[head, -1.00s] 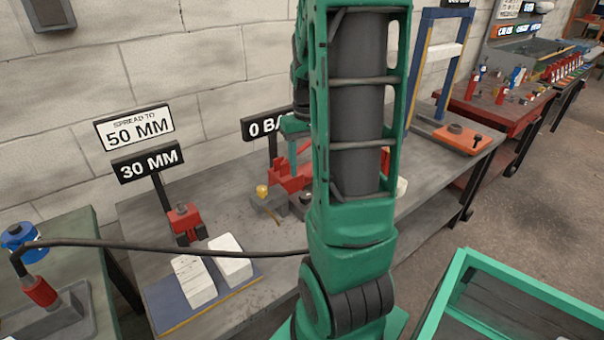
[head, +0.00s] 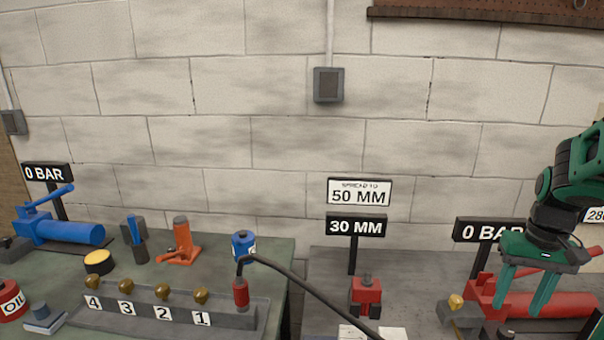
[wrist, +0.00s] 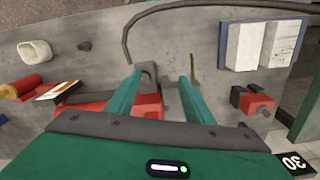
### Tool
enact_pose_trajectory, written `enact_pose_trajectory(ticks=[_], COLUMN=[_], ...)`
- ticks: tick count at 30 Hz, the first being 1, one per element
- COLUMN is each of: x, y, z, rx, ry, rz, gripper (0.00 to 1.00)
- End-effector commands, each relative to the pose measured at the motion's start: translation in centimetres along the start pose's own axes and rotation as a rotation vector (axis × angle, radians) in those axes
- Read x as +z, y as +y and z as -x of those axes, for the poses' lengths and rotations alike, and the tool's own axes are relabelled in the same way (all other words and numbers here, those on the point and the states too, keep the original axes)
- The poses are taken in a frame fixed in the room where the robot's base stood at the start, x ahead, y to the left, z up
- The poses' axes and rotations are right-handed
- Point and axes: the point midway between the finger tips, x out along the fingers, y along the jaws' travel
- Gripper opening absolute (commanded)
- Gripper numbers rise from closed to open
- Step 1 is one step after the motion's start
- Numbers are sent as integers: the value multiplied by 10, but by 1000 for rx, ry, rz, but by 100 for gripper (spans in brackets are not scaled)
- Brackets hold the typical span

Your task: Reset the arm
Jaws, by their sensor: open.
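My gripper (head: 528,290) hangs at the right of the head view, its two green fingers apart with nothing between them. It is over the grey bench, in front of or above the red hand pump (head: 565,302); the exact gap cannot be told. In the wrist view my open gripper (wrist: 160,75) points down at the bench, with a small grey block (wrist: 147,72) by the left fingertip. The red pump (wrist: 120,105) lies partly hidden behind the fingers.
A red spreader (head: 366,296) stands under the 30 MM sign (head: 356,226). A numbered manifold (head: 170,308) and blue pump (head: 70,232) are at left. White blocks (wrist: 262,45) lie on a blue plate.

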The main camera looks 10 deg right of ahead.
Motion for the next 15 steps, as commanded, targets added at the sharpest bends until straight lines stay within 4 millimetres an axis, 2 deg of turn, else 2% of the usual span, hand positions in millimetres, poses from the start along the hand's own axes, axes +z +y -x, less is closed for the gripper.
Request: enact_pose_trajectory(ticks=[3,9,15], x=[37,96,134], y=[-18,-35,-41], z=[13,22,21], rx=[-3,-4,-3], ry=[6,4,-1], rz=[-7,-30,-47], gripper=[48,48,48])
